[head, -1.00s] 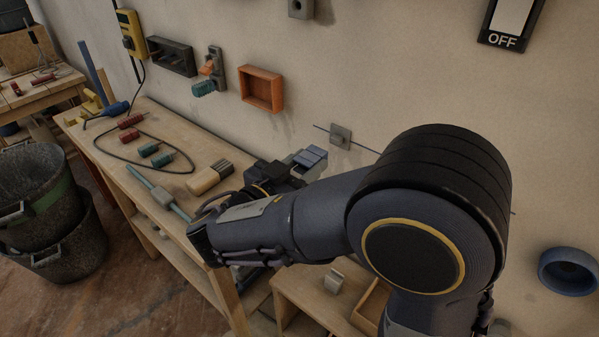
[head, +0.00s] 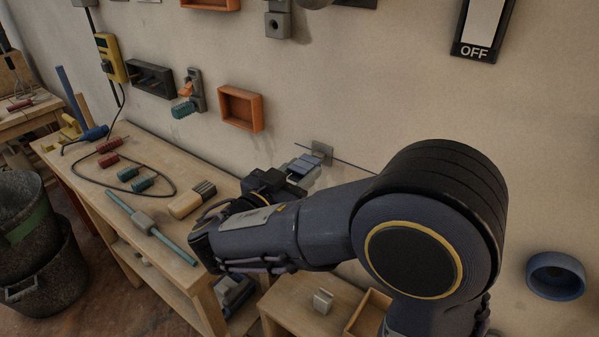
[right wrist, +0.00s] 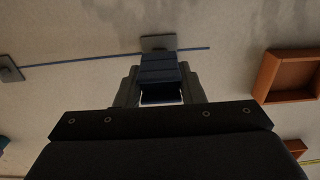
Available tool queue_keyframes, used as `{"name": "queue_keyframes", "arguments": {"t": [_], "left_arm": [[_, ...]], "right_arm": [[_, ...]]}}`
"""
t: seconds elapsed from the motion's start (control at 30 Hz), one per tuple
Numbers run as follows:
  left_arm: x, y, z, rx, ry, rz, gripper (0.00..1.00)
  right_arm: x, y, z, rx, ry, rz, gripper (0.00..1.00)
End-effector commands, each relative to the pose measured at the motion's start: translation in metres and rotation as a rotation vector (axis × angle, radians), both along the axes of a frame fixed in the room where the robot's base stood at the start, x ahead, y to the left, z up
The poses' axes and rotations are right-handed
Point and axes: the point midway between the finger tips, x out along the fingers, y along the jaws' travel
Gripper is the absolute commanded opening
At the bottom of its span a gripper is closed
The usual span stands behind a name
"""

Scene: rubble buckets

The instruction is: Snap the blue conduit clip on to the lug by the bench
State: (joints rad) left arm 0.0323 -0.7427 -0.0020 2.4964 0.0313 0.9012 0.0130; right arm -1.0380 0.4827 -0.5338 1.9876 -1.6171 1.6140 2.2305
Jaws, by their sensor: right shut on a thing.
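The blue conduit clip (head: 305,164) is held at the tip of my right gripper (head: 296,178), close to the wall above the bench. The gripper is shut on it; in the right wrist view the clip (right wrist: 159,70) sits between the two grey fingers of the gripper (right wrist: 158,88). The lug, a small grey plate on the wall (head: 322,151), is just beyond the clip; its plate (right wrist: 158,42) also shows right at the clip's far end. I cannot tell whether clip and lug touch or are engaged. My left gripper is not in view.
A thin blue line runs along the wall past the lug. An orange wall box (head: 258,112) hangs to the left. The bench (head: 112,196) holds a brush (head: 190,200), a teal rod and several small parts. A low wooden stand (head: 290,301) is below my arm.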

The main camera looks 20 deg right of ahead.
Motion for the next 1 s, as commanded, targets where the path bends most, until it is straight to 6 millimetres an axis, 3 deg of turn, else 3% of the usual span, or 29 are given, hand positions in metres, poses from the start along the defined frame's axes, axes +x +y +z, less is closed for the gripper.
{"name": "queue_keyframes", "arguments": {"t": [1.0], "left_arm": [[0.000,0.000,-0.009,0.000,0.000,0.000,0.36]], "right_arm": [[0.000,0.000,0.000,0.000,0.000,0.001,0.00]]}}
